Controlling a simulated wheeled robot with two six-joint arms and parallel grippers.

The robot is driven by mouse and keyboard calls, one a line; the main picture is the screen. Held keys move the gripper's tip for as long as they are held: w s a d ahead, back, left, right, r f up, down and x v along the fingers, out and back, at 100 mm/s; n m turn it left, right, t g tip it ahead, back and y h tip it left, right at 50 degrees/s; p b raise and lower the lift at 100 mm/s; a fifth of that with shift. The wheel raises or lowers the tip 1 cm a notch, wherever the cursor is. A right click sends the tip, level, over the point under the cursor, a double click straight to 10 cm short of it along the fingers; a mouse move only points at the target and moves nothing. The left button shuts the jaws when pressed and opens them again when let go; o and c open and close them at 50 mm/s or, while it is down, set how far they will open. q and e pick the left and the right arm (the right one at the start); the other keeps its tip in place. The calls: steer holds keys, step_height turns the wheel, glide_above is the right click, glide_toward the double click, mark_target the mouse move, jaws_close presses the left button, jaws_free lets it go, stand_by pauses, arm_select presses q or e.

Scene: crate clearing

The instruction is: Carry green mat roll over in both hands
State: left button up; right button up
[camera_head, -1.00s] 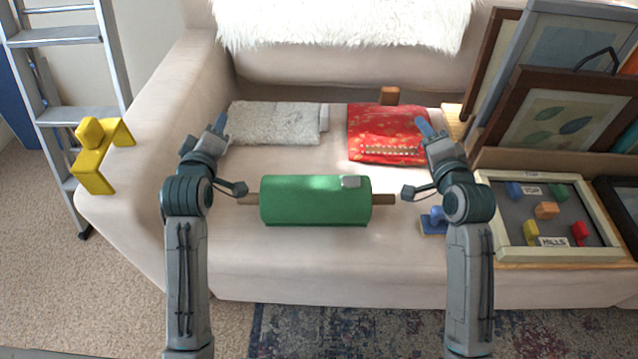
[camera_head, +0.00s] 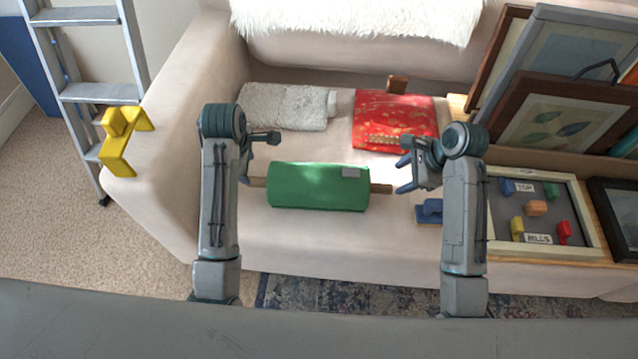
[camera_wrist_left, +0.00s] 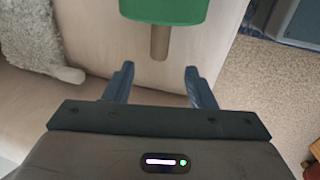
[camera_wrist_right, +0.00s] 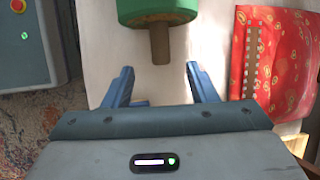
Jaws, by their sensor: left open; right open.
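The green mat roll (camera_head: 318,188) lies lengthwise across the sofa seat, with a brown wooden rod end sticking out on each side and a grey tag on top. My left gripper (camera_head: 246,178) is by its left rod end, partly hidden behind my arm. In the left wrist view the open fingers (camera_wrist_left: 158,85) point at the rod end (camera_wrist_left: 159,44), which is just beyond them. My right gripper (camera_head: 402,176) is by the right rod end (camera_head: 381,188). In the right wrist view its open fingers (camera_wrist_right: 160,85) face the rod end (camera_wrist_right: 160,45), with nothing between them.
A blue object (camera_head: 429,211) lies close to my right gripper. A grey-white cushion (camera_head: 284,107) and a red patterned cloth (camera_head: 394,121) lie behind the roll. A framed tray (camera_head: 597,235) and pictures stand right. A yellow object (camera_head: 119,150) sits on the left armrest.

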mark_target(254, 179)
arm_select(q)
steer(key=f, duration=0.3)
steer(key=w+f, duration=0.1)
steer(key=f, duration=0.3)
steer(key=w+f, duration=0.1)
steer(key=f, duration=0.2)
steer(key=shift+f, duration=0.3)
arm_select(e)
steer(key=x, duration=1)
steer(key=shift+a+f, duration=0.15)
steer(key=shift+f, duration=0.25)
arm_select(q)
jaws_close()
arm_select(e)
jaws_close()
arm_select(q)
steer(key=shift+w+r, duration=0.1)
arm_select(e)
steer(key=shift+w, duration=0.1)
